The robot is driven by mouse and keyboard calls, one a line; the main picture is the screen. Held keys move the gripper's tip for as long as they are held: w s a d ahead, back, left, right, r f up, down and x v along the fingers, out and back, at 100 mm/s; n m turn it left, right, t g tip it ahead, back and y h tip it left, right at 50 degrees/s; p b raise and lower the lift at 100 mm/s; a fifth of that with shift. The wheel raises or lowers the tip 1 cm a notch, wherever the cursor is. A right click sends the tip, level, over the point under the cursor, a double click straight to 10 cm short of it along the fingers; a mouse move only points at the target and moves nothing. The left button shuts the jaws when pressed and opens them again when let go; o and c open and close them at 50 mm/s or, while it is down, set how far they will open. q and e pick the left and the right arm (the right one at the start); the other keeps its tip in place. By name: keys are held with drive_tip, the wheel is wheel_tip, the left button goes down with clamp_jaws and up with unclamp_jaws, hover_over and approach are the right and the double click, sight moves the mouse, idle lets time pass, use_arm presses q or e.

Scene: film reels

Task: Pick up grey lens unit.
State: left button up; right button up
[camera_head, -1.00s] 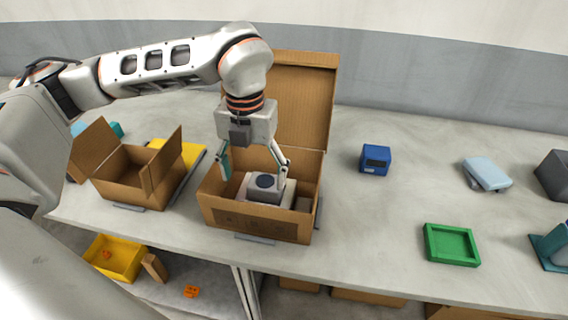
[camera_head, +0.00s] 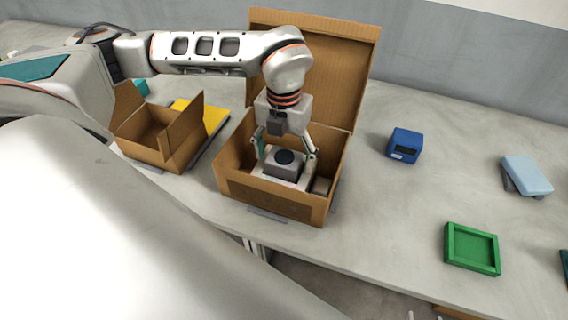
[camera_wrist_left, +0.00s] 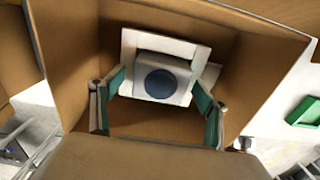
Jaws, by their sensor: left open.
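The grey lens unit (camera_head: 283,163) is a grey block with a dark round lens on top, lying inside the open cardboard box (camera_head: 270,202). A white piece lies under or around it. In the left wrist view the lens unit (camera_wrist_left: 162,82) sits at the upper middle, lens facing the camera. My left gripper (camera_head: 284,166) is open and points down into the box, with one finger on each side of the unit. In the left wrist view the fingers (camera_wrist_left: 157,100) show a gap to the unit; contact is not seen. My right gripper is not in view.
The box's tall lid (camera_head: 330,70) stands up behind my gripper, and its walls surround the fingers. A smaller open box (camera_head: 150,140) and a yellow panel (camera_head: 208,116) are at the left. A blue device (camera_head: 405,146), a green tray (camera_head: 472,268) and a light blue item (camera_head: 527,176) lie right.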

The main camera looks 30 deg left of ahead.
sight(284, 157)
use_arm(q)
drive_tip(key=shift+f, duration=0.25)
drive_tip(key=c, duration=1.7)
drive_tip(key=shift+r, duration=0.15)
wheel_tip(284, 157, up, 20)
